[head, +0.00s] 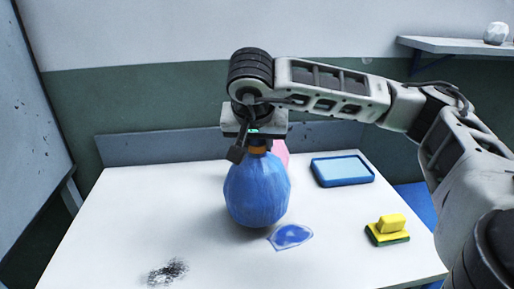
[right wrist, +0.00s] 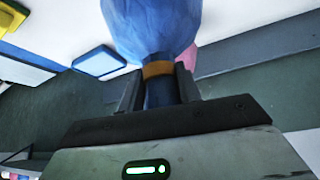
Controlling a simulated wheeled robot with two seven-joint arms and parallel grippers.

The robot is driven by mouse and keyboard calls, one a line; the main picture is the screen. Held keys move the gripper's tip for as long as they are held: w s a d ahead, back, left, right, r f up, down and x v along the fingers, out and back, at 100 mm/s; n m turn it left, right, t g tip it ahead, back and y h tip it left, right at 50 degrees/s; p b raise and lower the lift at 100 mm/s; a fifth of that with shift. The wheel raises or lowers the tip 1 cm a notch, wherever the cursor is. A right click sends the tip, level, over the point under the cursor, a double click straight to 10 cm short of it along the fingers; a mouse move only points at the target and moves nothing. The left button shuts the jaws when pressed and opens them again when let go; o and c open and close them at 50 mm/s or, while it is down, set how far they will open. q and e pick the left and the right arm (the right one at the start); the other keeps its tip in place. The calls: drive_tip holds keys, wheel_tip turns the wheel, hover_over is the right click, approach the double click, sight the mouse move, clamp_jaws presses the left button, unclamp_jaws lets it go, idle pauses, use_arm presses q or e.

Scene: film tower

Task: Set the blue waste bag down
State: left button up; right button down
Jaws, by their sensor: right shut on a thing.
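The blue waste bag (head: 257,190) is round and full, with an orange band at its neck. It is upright at the middle of the white table, its bottom at or just above the tabletop; I cannot tell whether it touches. My right gripper (head: 257,143) is above it, shut on the neck. In the right wrist view the bag (right wrist: 155,25) extends away from the gripper (right wrist: 160,88), whose fingers stand on both sides of the neck below the orange band. My left gripper is not in view.
On the white table (head: 130,220) are a blue puddle-like patch (head: 291,236), a yellow and green sponge (head: 388,229), a blue-rimmed tray (head: 342,170) and a dark smudge (head: 167,272). A pink thing (head: 281,152) is partly hidden behind the bag. The table's left side is clear.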

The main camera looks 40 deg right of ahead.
drive_tip(key=shift+f, duration=0.95)
drive_tip(key=c, duration=1)
unclamp_jaws()
drive_tip(key=shift+o, duration=0.2)
